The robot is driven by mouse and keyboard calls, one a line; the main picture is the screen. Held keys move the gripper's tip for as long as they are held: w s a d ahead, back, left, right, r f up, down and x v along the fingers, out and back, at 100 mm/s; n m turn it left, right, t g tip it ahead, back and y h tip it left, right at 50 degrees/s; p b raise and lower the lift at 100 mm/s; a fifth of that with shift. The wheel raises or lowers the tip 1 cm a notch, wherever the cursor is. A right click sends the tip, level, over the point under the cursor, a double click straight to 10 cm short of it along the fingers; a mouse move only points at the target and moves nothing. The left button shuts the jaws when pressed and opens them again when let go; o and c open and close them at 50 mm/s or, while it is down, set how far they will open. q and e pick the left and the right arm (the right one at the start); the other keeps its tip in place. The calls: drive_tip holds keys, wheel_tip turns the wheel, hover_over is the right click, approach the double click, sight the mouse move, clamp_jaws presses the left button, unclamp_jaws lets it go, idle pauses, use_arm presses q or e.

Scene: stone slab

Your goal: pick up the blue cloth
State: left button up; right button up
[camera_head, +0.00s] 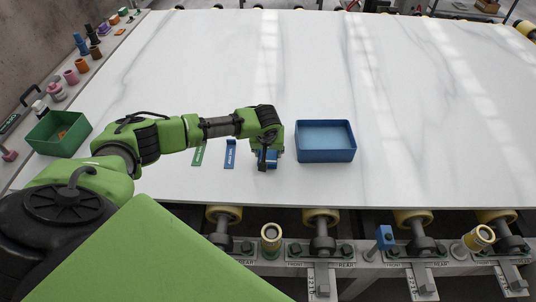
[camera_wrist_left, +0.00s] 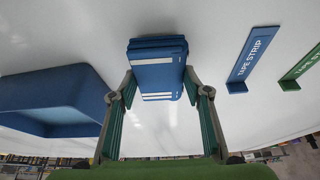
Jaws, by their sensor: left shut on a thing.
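The blue cloth (camera_wrist_left: 158,70) is a folded blue stack with white stripes. In the wrist view it sits between the fingers of my left gripper (camera_wrist_left: 160,92), which is shut on it. In the head view the cloth (camera_head: 272,158) shows partly under the left gripper (camera_head: 267,160), close to the white slab; I cannot tell whether it touches the slab. The gripper's wrist hides part of it. My right gripper is in neither view.
A blue tray (camera_head: 327,155) stands just right of the cloth. Blue (camera_head: 230,154) and green (camera_head: 199,153) tape strip labels lie to the left. A green bin (camera_head: 73,147) is at the far left. The white slab (camera_head: 420,110) is clear to the right and behind.

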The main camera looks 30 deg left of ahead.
use_arm(q)
drive_tip(key=s+a+r+b, duration=0.4)
drive_tip(key=s+a+r, duration=0.5)
drive_tip(key=r, duration=0.3)
drive_tip(key=shift+s+a, duration=0.25)
drive_tip(key=shift+a, duration=0.45)
drive_tip(key=shift+o, duration=0.6)
drive_tip(key=shift+r, duration=0.1)
